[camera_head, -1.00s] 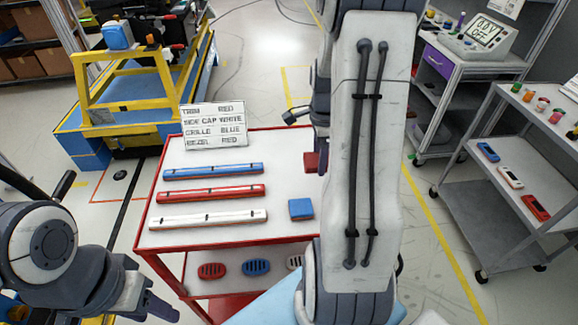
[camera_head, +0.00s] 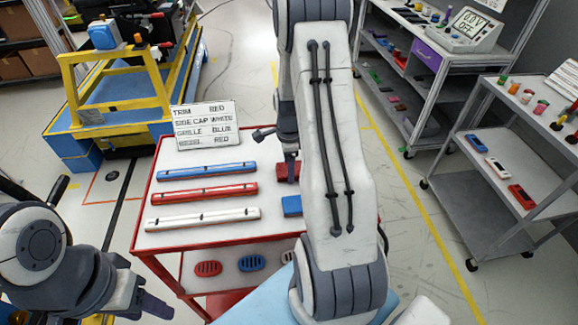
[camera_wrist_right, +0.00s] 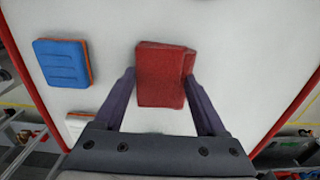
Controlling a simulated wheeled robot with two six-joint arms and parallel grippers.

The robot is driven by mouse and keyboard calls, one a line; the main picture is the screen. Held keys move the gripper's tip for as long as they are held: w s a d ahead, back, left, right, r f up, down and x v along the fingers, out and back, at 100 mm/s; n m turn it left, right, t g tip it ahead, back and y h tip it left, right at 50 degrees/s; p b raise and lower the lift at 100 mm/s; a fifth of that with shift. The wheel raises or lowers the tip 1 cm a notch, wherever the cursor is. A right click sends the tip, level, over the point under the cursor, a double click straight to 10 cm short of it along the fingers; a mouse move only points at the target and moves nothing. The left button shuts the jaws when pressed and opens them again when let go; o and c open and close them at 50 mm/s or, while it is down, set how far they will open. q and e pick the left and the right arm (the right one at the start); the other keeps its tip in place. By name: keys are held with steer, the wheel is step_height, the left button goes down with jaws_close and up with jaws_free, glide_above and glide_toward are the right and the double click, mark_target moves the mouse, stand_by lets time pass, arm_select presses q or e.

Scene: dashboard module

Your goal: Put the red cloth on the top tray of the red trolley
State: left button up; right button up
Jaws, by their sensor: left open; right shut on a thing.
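The red cloth (camera_head: 285,173), a folded block, is over the right part of the top tray (camera_head: 240,150) of the red trolley. It also shows in the right wrist view (camera_wrist_right: 161,75) between the fingers. My right gripper (camera_head: 291,160) is shut on it from above, pointing down. I cannot tell whether the cloth touches the tray. My right forearm hides the tray's right side. My left gripper (camera_head: 155,306) is open and empty at the lower left, away from the trolley.
The tray holds blue (camera_head: 207,172), red (camera_head: 205,193) and white (camera_head: 203,217) bars, a sign (camera_head: 205,126) and a blue block (camera_head: 291,205) near the cloth. Colored grilles (camera_head: 251,264) lie on the lower shelf. A grey cart (camera_head: 510,150) stands right.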

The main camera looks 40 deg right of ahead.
steer(key=shift+f, duration=0.15)
steer(key=o, duration=1.3)
step_height(320, 180, up, 12)
steer(key=shift+r+b, duration=0.2)
steer(key=shift+b, duration=0.15)
steer(key=s+a+r+n, duration=0.2)
steer(key=a+n, duration=0.5)
steer(key=a, duration=0.4)
steer(key=s+a+r+n, duration=0.1)
steer(key=a+r+n, duration=0.1)
steer(key=a+n, duration=0.7)
steer(key=s+a+n, duration=0.4)
steer(key=s+n, duration=0.1)
steer(key=s+a+n, duration=0.5)
steer(key=s, duration=0.1)
steer(key=s+a+n+y, duration=0.1)
steer(key=s+a+n, duration=0.4)
steer(key=s, duration=0.1)
steer(key=shift+s+r+n, duration=0.15)
steer(key=shift+n, duration=0.25)
